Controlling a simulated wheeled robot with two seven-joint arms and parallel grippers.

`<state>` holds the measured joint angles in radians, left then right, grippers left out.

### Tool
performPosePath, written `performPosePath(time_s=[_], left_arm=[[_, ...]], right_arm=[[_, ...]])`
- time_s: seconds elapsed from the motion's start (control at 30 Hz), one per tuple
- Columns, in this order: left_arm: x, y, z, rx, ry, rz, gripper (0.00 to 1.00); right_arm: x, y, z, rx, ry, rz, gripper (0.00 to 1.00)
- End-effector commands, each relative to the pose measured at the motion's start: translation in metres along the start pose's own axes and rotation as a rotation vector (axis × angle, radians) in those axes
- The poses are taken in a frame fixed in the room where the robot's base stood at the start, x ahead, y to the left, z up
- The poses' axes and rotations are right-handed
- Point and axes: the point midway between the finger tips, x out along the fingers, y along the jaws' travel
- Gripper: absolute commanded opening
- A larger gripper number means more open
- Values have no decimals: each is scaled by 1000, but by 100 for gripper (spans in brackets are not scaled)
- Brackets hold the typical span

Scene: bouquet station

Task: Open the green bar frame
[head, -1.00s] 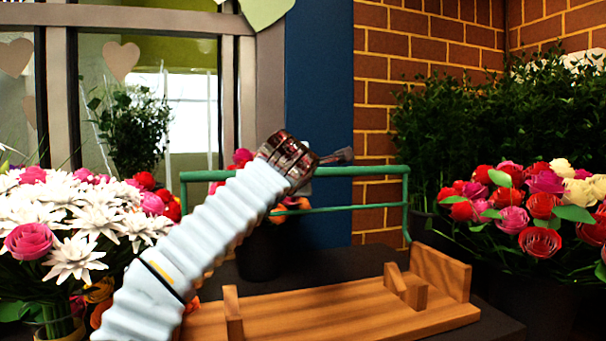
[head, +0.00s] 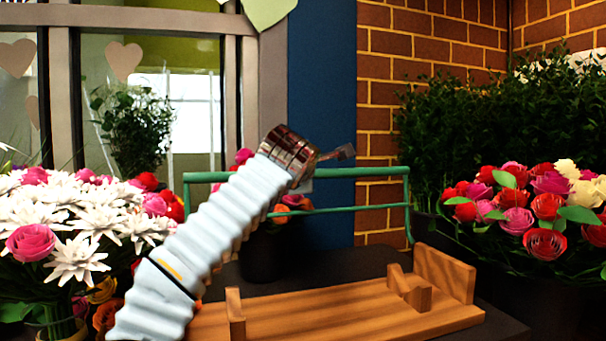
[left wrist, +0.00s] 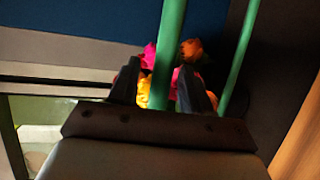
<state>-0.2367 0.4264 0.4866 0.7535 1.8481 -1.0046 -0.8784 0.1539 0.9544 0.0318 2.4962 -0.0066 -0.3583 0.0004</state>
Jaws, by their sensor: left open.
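The green bar frame (head: 375,171) stands upright behind the wooden board, with a top bar, a lower bar and a post at each side. My left gripper (head: 343,153) is in front of the frame, its fingertips near the top bar in the head view. In the left wrist view, my left gripper (left wrist: 162,85) is open, with one green bar (left wrist: 170,45) running between its two fingers. Contact cannot be told. A second green bar (left wrist: 239,55) passes to the right of the fingers. My left arm hides part of the frame. My right gripper is not in view.
A wooden board with upright blocks (head: 350,312) lies on the dark table (head: 350,263). White and pink flowers (head: 75,225) crowd the left. Red and pink flowers (head: 520,205) stand at the right. A dark pot of flowers (head: 262,255) is behind the frame.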

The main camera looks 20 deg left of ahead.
Motion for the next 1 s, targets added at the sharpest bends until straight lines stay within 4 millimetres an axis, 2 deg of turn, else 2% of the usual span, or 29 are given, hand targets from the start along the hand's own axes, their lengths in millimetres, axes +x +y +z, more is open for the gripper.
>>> performPosePath(time_s=[0.17,0.27,0.5,0.7,0.83,1.0], left_arm=[[-10,-1,0,0,-2,0,48],[-28,-2,0,1,-2,1,48],[-88,-1,0,1,-2,3,48],[-124,0,0,1,-1,2,48],[-135,0,0,1,0,0,48],[-138,0,0,0,0,0,48]], right_arm=[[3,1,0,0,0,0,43],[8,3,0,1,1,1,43],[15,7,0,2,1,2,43],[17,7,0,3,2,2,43],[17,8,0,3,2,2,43],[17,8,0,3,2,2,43]])
